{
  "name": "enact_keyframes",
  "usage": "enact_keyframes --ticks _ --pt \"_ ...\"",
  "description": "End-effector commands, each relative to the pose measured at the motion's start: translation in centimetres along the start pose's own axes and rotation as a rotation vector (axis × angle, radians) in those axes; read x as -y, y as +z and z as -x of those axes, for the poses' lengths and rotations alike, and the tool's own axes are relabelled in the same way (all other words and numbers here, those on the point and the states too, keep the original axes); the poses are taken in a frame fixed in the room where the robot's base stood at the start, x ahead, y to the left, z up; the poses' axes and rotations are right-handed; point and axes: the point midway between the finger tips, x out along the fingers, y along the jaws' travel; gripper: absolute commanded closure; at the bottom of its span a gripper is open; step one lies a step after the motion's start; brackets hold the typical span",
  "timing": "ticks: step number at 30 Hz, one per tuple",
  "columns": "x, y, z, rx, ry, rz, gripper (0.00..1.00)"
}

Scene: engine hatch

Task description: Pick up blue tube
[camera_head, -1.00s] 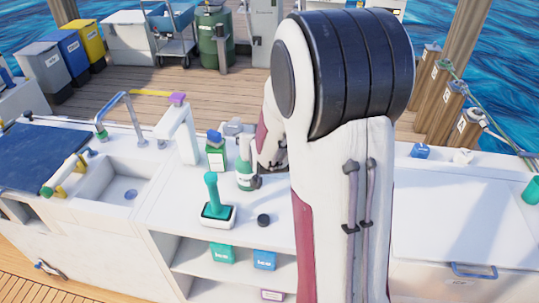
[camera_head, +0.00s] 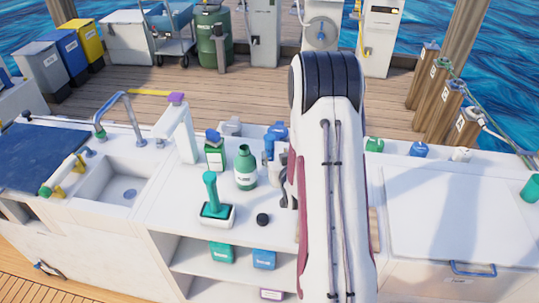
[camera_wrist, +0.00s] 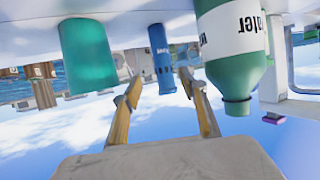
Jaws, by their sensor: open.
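The blue tube (camera_wrist: 162,58) hangs upside down in the inverted wrist view, with small white lettering on its side. It appears between and beyond the two fingers of my gripper (camera_wrist: 160,87). The fingers are apart, with nothing held between them. In the head view a narrow blue shape (camera_head: 268,150), probably the tube, stands on the white counter just left of my arm. My gripper is mostly hidden behind my arm there.
A green bottle with a white label (camera_wrist: 232,45) is close on the right in the wrist view; a teal cylinder (camera_wrist: 88,58) is on the left. A green-handled tool (camera_head: 212,200) and a black cap (camera_head: 263,220) occupy the counter's front.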

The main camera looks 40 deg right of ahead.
Motion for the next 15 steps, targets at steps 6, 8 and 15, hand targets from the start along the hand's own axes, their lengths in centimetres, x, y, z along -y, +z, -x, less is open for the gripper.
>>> enact_keyframes --ticks 6,8,15 --pt "-0.15 0.74 -0.20 -0.007 -0.014 0.005 0.57" --pt "-0.14 0.75 -0.20 -0.008 -0.015 0.005 0.57" --pt "-0.13 0.73 -0.21 -0.007 -0.014 0.005 0.57"
